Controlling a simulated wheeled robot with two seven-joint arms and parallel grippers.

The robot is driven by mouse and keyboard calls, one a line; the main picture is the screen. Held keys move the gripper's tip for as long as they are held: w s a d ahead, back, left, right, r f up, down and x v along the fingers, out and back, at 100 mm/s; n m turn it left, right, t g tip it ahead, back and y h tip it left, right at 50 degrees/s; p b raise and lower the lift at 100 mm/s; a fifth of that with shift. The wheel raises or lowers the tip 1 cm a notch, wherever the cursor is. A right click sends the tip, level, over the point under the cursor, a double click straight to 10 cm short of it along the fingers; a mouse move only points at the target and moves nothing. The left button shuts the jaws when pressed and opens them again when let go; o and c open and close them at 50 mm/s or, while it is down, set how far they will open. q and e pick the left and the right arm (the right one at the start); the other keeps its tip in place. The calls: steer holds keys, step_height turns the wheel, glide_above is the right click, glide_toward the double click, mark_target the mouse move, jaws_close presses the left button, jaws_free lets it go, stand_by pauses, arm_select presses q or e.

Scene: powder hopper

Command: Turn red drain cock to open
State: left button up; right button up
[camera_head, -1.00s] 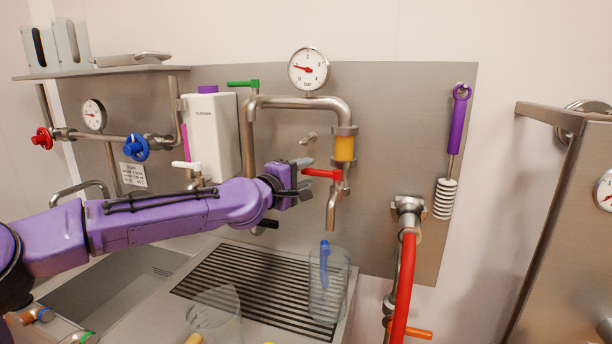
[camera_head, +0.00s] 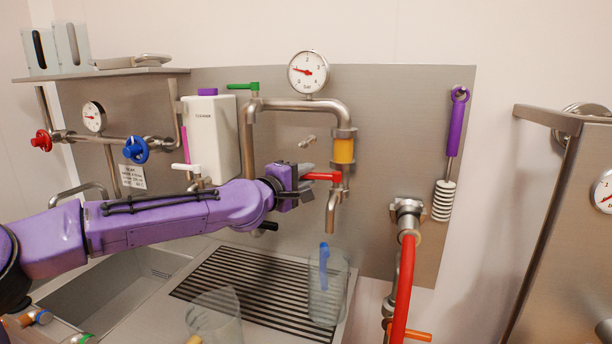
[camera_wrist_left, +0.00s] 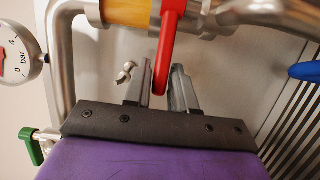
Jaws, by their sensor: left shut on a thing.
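The red drain cock handle (camera_head: 325,177) is a lever on the steel pipe below the amber sight section (camera_head: 344,151). It lies about level, pointing left from the pipe in the head view. My left gripper (camera_head: 308,176) is shut on the free end of the lever. In the left wrist view the red lever (camera_wrist_left: 168,50) runs down between the two grey fingers (camera_wrist_left: 163,85). The bent spout (camera_head: 333,215) hangs below the cock. My right gripper is not in view.
A clear beaker with a blue item (camera_head: 325,290) stands on the slotted drain grate (camera_head: 235,285) below the spout. A green lever (camera_head: 243,86) and a pressure gauge (camera_head: 308,72) sit above. A red hose (camera_head: 403,290) hangs at right.

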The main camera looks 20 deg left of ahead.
mark_target(316, 179)
arm_select(q)
steer(key=shift+s+f, duration=0.1)
steer(key=shift+s, duration=0.15)
steer(key=shift+d, duration=0.1)
steer(key=shift+s+d, duration=0.25)
steer(key=shift+s, duration=0.6)
steer(key=shift+s+d, duration=0.4)
steer(key=shift+s, duration=0.4)
